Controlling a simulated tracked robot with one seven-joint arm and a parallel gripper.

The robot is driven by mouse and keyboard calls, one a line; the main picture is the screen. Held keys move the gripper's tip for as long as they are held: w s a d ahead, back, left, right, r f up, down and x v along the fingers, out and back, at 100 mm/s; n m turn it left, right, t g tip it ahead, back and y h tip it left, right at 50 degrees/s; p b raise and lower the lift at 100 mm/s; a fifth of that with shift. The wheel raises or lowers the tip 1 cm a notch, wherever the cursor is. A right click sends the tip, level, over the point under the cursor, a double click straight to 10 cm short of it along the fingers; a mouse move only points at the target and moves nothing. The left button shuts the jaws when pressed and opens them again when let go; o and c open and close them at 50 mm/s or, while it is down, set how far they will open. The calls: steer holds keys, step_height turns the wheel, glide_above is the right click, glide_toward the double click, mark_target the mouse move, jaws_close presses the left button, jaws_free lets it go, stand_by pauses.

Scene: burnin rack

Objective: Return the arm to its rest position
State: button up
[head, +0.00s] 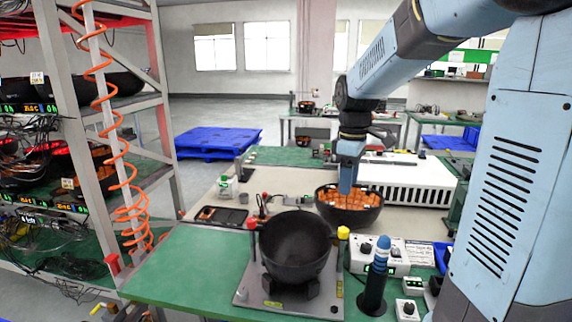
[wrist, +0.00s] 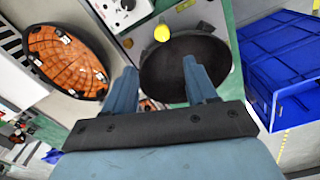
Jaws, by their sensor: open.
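My arm reaches in from the right in the head view. My gripper (head: 347,188) points down and overlaps the black bowl of orange pieces (head: 348,214) there; its exact height is hard to tell. In the wrist view my gripper (wrist: 161,80) has its two blue fingers spread with nothing held between them. The empty black bowl (head: 296,246) sits on a grey stand plate on the green table, and shows beyond the fingertips in the wrist view (wrist: 178,68). The bowl of orange pieces also shows at the left of the wrist view (wrist: 68,60), apart from the fingers.
A white slotted box (head: 405,184) stands behind the orange-filled bowl. A white control box (head: 395,254) and a blue-topped dark post (head: 375,280) stand right of the stand. A rack (head: 165,120) with a coiled orange hose is at left. A blue crate (wrist: 285,65) is at right.

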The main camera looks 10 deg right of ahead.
steer(key=s+r+m+t, duration=0.2)
steer(key=s+m, duration=0.3)
steer(key=s, duration=0.5)
steer(key=s+a+r+m+t, duration=0.1)
steer(key=s+r+m+t, duration=0.1)
steer(key=s+m, duration=0.4)
steer(key=shift+s+a+r+t, duration=0.2)
steer(key=shift+s+t, duration=0.6)
steer(key=shift+s, duration=1.15)
